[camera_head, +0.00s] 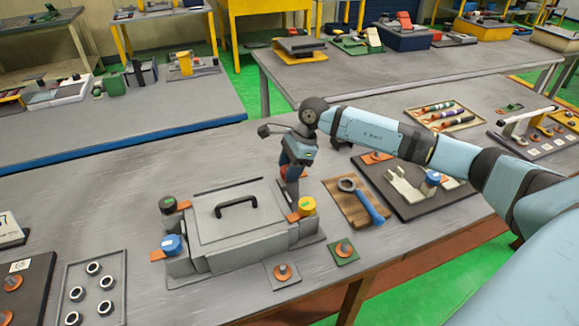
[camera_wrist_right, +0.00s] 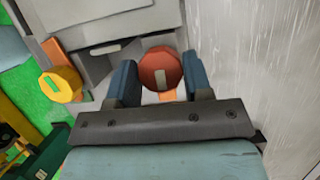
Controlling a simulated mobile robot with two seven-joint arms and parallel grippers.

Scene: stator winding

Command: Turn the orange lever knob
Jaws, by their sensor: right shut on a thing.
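The orange lever knob (camera_wrist_right: 160,66) is a round red-orange cap with a pale mark, on an orange lever, in the right wrist view. My right gripper (camera_wrist_right: 160,84) has a blue finger on each side of it and is shut on it. In the head view, my right gripper (camera_head: 291,176) points down at the back right corner of the grey box (camera_head: 232,240) and mostly hides the knob. My left gripper is in neither view.
A black handle (camera_head: 237,206) stands on the box lid. To the right lie a wooden board with a blue ring wrench (camera_head: 368,206) and a dark fixture plate (camera_head: 440,202). Small plates with orange knobs (camera_head: 282,272) sit in front. Bare table lies behind the box.

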